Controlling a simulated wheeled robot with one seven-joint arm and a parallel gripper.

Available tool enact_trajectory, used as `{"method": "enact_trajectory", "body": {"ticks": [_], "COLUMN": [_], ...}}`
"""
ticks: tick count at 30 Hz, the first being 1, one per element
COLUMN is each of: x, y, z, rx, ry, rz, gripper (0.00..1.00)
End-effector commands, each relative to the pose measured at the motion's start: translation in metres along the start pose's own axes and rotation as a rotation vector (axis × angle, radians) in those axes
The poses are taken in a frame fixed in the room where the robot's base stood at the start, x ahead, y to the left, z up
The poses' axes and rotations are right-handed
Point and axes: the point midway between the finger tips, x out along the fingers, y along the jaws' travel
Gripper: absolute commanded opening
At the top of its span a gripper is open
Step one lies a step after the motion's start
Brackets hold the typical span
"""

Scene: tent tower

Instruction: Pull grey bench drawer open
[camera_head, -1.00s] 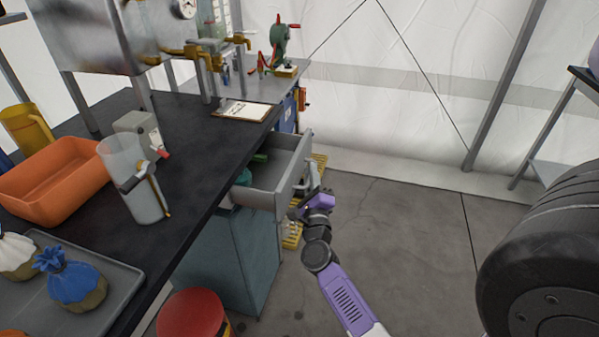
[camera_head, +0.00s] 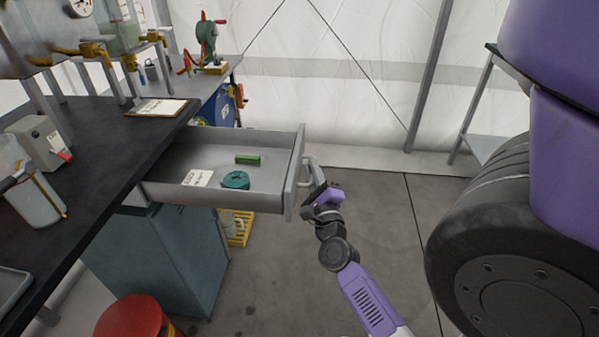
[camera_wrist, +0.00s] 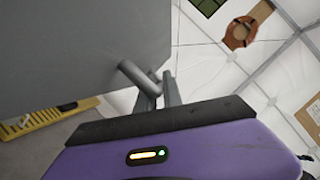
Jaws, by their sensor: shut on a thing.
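The grey bench drawer (camera_head: 222,184) stands pulled far out from under the dark bench top. Its inside shows a green block (camera_head: 248,159), a teal round item (camera_head: 235,180) and a white card (camera_head: 197,178). The drawer's front panel faces right and carries a bar handle (camera_head: 312,172). My gripper (camera_head: 318,188) is at that handle, shut on it. In the wrist view the grey drawer front (camera_wrist: 60,50) fills the upper left, and the handle (camera_wrist: 145,80) meets the gripper's fingers (camera_wrist: 170,90). The exact finger contact is partly hidden.
The bench top (camera_head: 95,140) holds a clipboard (camera_head: 158,107) and a grey box (camera_head: 38,140). A large black tyre (camera_head: 500,240) is at right. Bare floor lies between the drawer and the tyre.

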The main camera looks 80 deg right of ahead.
Motion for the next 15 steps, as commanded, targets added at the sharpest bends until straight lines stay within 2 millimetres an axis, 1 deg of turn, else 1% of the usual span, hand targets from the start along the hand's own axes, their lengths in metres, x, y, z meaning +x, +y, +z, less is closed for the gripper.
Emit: {"method": "enact_trajectory", "body": {"ticks": [5, 15], "x": [-0.004, -0.0044], "y": [-0.0031, -0.0047], "z": [-0.0066, -0.0077], "rx": [-0.001, 0.0], "ry": [-0.002, -0.002], "rz": [0.004, 0.004], "gripper": [0.0, 0.0]}}
